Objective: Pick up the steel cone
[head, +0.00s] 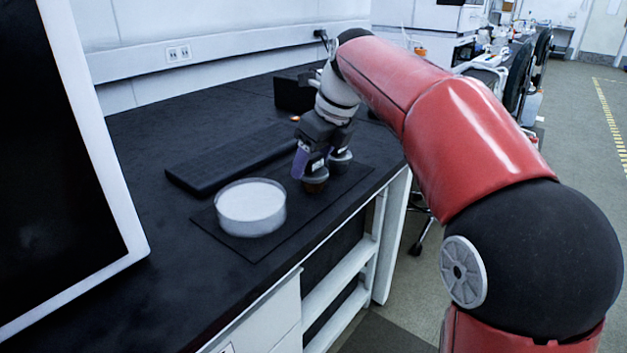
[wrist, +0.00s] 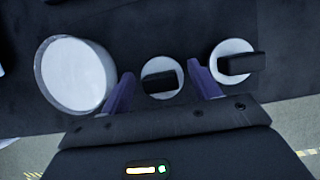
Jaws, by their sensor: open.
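My gripper (head: 313,150) points down over the dark mat. In the wrist view its two purple fingers are open (wrist: 161,74), one on each side of a small round pale piece with a dark block-like part (wrist: 160,92).
A round white dish (head: 251,207) stands on the mat (head: 255,248) to the left of the gripper. A black keyboard (head: 225,160) lies behind, and a monitor (head: 70,180) stands at the left. The bench's front edge is close to the mat.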

